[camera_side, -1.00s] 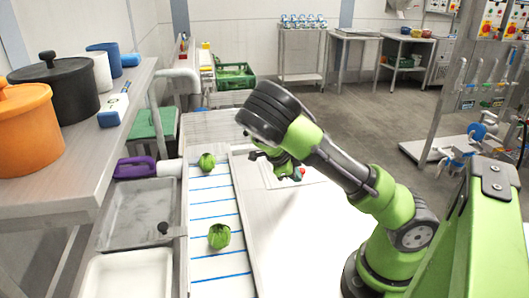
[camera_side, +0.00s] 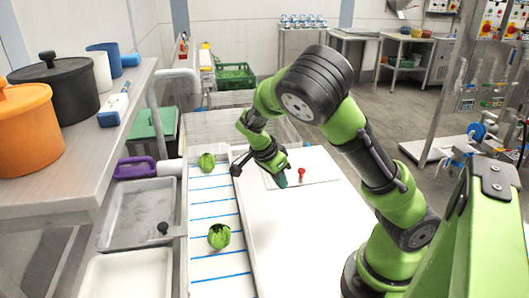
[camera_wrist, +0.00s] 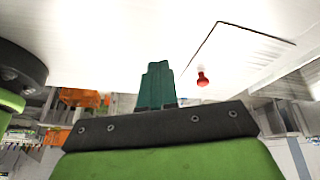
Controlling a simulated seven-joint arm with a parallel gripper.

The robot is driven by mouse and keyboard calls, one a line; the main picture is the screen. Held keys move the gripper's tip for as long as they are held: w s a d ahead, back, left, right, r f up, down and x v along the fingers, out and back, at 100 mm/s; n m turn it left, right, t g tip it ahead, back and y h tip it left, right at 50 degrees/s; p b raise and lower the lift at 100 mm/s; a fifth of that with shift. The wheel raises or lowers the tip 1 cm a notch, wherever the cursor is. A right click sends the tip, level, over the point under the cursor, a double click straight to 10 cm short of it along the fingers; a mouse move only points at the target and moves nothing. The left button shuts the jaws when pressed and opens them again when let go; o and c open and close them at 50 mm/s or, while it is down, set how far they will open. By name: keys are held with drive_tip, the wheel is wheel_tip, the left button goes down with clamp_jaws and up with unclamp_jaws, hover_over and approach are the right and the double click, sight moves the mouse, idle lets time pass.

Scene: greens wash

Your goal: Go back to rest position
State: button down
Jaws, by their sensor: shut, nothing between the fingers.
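My gripper (camera_side: 282,180) is over the white worktop (camera_side: 325,235), pointing down, with its dark green fingers together and nothing held. In the wrist view the fingers of my gripper (camera_wrist: 157,84) also show closed and empty. A red knob-like piece (camera_side: 301,172) stands on a white board (camera_side: 320,166) just right of my gripper; it also shows in the wrist view (camera_wrist: 203,79). Two green heads of greens, one farther back (camera_side: 207,162) and one nearer (camera_side: 219,236), lie on the blue-striped white conveyor (camera_side: 213,208) left of my arm.
A shelf (camera_side: 60,178) with an orange pot (camera_side: 28,135), a black pot (camera_side: 62,92) and cups stands at the left. Grey sink basins (camera_side: 137,225) lie beside the conveyor. A green crate (camera_side: 237,77) is at the back. The worktop's front is clear.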

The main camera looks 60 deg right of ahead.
drive_tip(key=s+a+r+n+t+y, duration=0.2)
drive_tip(key=a+r+n+y, duration=0.1)
drive_tip(key=a+n, duration=0.3)
drive_tip(key=s+a+r+n+t+y, duration=0.1)
drive_tip(key=s+a+r+n+y, duration=0.15)
drive_tip(key=a+n, duration=0.4)
drive_tip(key=s+a+r+n+t, duration=0.1)
drive_tip(key=s+r+n+t, duration=0.1)
drive_tip(key=r, duration=0.3)
drive_tip(key=s+r+n+t, duration=0.1)
drive_tip(key=r+n+t, duration=0.2)
drive_tip(key=r, duration=0.3)
drive_tip(key=shift+s+a+r+n+t+y, duration=0.25)
drive_tip(key=shift+s+a+n+t+y, duration=0.15)
drive_tip(key=shift+t, duration=0.5)
